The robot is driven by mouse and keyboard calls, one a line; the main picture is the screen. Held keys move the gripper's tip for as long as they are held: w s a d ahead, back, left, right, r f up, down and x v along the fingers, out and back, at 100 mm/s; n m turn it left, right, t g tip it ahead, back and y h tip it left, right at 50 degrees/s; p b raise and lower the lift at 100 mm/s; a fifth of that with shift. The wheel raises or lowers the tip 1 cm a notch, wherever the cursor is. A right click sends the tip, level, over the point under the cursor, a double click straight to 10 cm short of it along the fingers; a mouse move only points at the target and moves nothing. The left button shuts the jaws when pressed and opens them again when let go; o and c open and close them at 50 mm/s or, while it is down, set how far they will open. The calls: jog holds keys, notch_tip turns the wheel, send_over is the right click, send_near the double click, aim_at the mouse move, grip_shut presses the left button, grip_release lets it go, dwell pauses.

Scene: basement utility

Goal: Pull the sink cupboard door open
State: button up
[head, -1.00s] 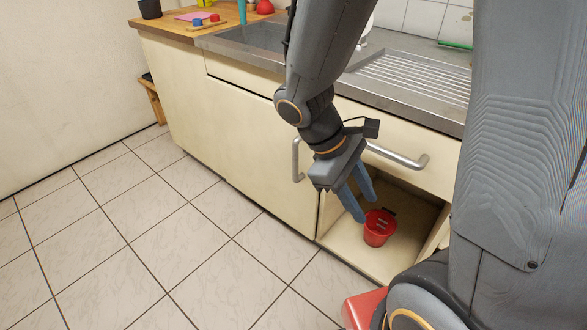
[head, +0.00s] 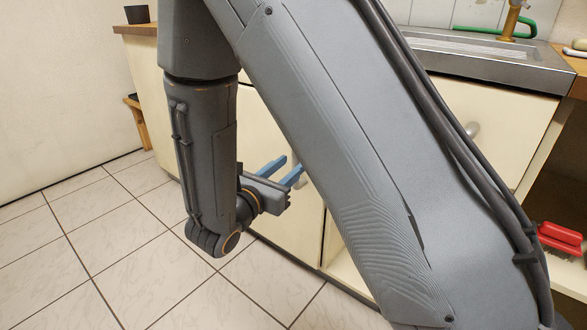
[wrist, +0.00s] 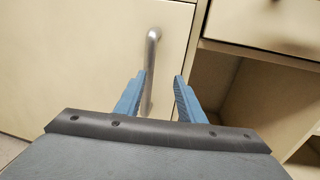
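The cream sink cupboard door (head: 262,122) is shut; it also fills the left of the wrist view (wrist: 75,70). Its upright metal bar handle (wrist: 152,55) shows in the wrist view near the door's right edge. My gripper (head: 282,169) is open, its two blue fingers pointing at the door. In the wrist view the handle lies between the fingertips (wrist: 160,77), closer to the left finger. I cannot tell whether the fingers reach past the bar.
An open compartment (wrist: 215,75) lies right of the door, with a red brush (head: 560,238) in it. A drawer (wrist: 275,22) sits above the compartment. The steel sink top (head: 445,60) runs above. Tiled floor (head: 110,240) is clear at the left.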

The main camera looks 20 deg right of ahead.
jog(key=shift+n+t, duration=0.4)
jog(key=shift+t, duration=0.1)
jog(key=w+d+b, duration=0.1)
jog(key=w, duration=0.1)
jog(key=w+d, duration=0.1)
jog(key=w, duration=0.1)
jog(key=w+d+b, duration=0.1)
jog(key=w, duration=0.1)
jog(key=shift+w+d+f+b, duration=0.3)
jog(key=shift+w+d, duration=0.05)
jog(key=shift+d, duration=0.05)
jog(key=shift+c, duration=0.2)
grip_shut()
jog(key=shift+a, duration=0.1)
